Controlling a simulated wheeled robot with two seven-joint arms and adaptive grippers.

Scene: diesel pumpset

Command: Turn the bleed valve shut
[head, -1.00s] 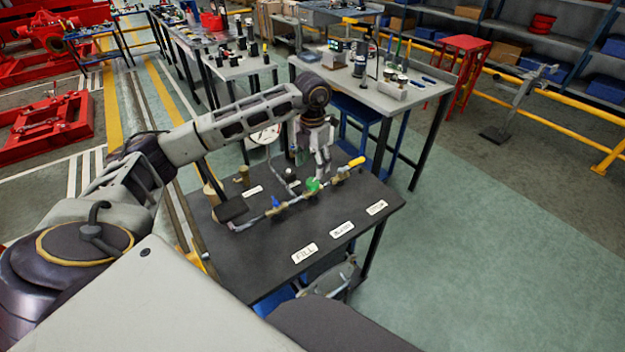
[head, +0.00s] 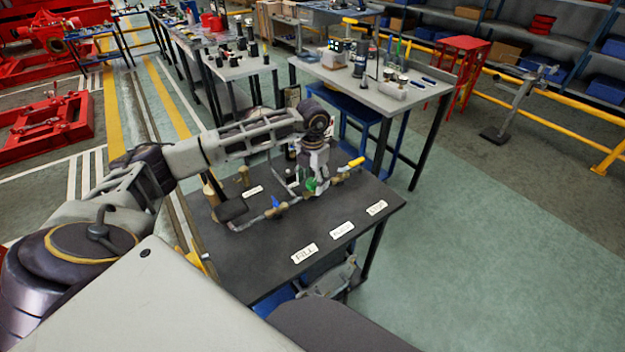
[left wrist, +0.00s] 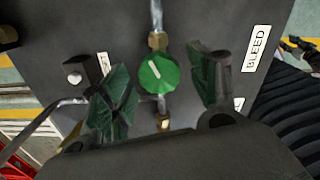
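The bleed valve is a round green knob (left wrist: 158,73) with a white line, on a pipe with brass fittings. In the left wrist view the line slants across the pipe's direction. In the head view the green knob (head: 311,185) is partly hidden by my left gripper (head: 314,180). In the left wrist view my left gripper (left wrist: 162,88) is open, one green-padded finger on each side of the knob, with gaps showing. The BLEED label (left wrist: 257,48) is to the right. A grey part, seemingly my right gripper (head: 332,279), is by the table's front edge; its fingers are unclear.
A blue valve handle (head: 276,202) and a yellow one (head: 356,162) sit on the same pipe line, either side of the green knob. The dark table (head: 265,270) carries the FILL label (head: 305,253) and other labels. A grey bench (head: 405,98) stands behind. The floor at right is clear.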

